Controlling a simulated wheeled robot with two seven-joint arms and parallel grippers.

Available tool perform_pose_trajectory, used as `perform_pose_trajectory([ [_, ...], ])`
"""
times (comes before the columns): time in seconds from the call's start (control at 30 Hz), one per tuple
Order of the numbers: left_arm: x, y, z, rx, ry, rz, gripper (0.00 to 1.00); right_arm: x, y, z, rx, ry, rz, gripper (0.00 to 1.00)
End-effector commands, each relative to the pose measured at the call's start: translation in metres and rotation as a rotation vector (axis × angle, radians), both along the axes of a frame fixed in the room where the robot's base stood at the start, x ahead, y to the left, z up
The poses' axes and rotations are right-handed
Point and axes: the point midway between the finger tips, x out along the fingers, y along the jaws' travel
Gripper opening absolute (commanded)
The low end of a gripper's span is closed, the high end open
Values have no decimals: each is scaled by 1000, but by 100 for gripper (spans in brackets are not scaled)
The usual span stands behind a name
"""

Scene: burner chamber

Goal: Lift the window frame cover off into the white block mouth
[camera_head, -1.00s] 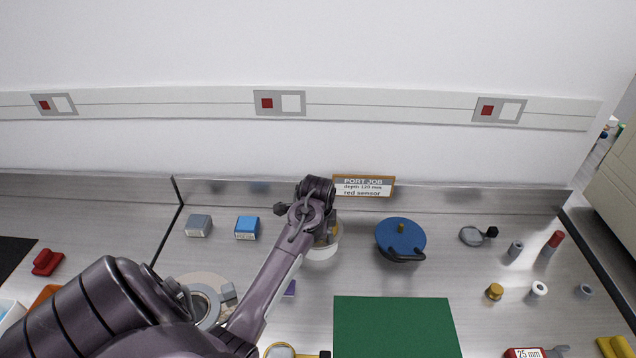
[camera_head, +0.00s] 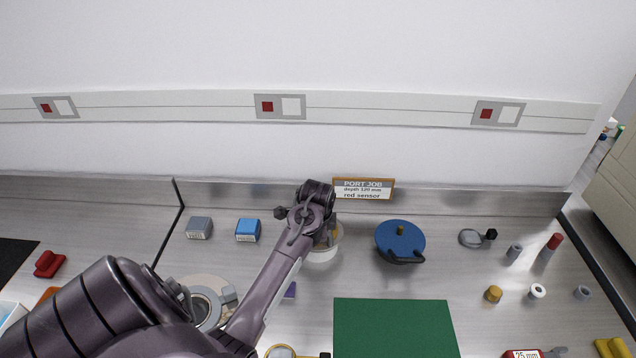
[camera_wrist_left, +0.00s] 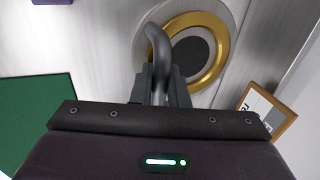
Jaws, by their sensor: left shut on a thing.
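My left gripper (camera_head: 328,236) is shut on a dark curved handle (camera_wrist_left: 157,45), seen close up in the left wrist view. What the handle belongs to is hidden by the gripper, so I cannot tell whether it is the cover. A white round block (camera_head: 322,254) stands under the gripper in the head view, mostly hidden by it. The left wrist view shows a gold ring (camera_wrist_left: 222,65) around a dark round centre (camera_wrist_left: 192,56), just beyond the fingertips. I cannot tell whether the handle touches it. My right gripper is not in view.
A blue round lid (camera_head: 400,238) with a black handle lies to the right. A green mat (camera_head: 395,328) is in front. A sign (camera_head: 363,189) stands behind, against the back ledge. Blue (camera_head: 248,229) and grey (camera_head: 199,228) boxes stand left. Several small parts lie at the right.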

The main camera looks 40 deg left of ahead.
Motion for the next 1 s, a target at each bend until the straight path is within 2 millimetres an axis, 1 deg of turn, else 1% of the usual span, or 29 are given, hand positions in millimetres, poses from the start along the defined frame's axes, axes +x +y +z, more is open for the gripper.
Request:
perform_pose_trajectory([
  [0.77, 1, 0, -20, 1, -3, 1, 0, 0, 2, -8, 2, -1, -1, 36],
  [0.8, 1, 0, -20, 1, -4, 0, 16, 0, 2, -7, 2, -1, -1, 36],
  [0.97, 1, 0, -20, 1, -3, 1, 37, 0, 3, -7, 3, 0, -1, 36],
  [1.0, 1, 0, -20, 1, -2, 0, 39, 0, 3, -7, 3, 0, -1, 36],
])
